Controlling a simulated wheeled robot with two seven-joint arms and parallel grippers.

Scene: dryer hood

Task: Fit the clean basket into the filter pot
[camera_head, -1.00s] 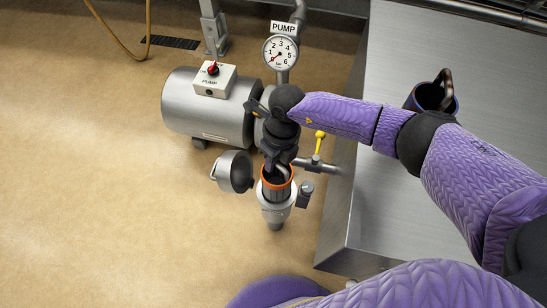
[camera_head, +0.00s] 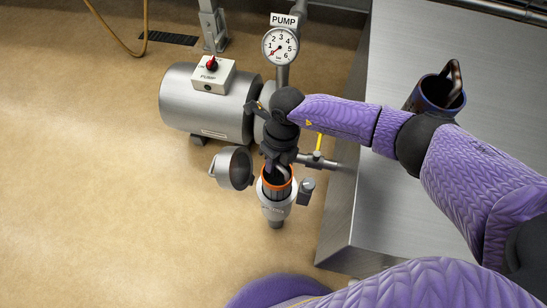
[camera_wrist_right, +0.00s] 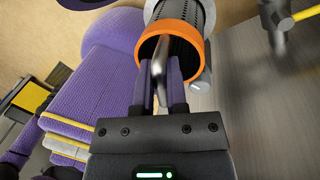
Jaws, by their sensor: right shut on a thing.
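My right gripper (camera_wrist_right: 162,85) is shut on the bent metal handle (camera_wrist_right: 165,62) of a basket with an orange rim (camera_wrist_right: 172,38). The basket's perforated grey wall (camera_wrist_right: 187,12) shows in the wrist view. In the head view the right gripper (camera_head: 278,155) is above the filter pot (camera_head: 275,208), and the basket's orange rim (camera_head: 265,192) is over the pot's mouth. Some basket wall shows above the pot's edge; how deep the basket sits is hidden. The pot's round lid (camera_head: 232,168) hangs open at its left. My left gripper is not in view.
A pump (camera_head: 205,105) with a switch box and a gauge (camera_head: 281,46) stands behind the pot. A yellow valve handle (camera_head: 319,142) is at the right. A steel bench (camera_head: 390,215) holds a dark open vessel (camera_head: 428,92) with a handle. Floor at left is clear.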

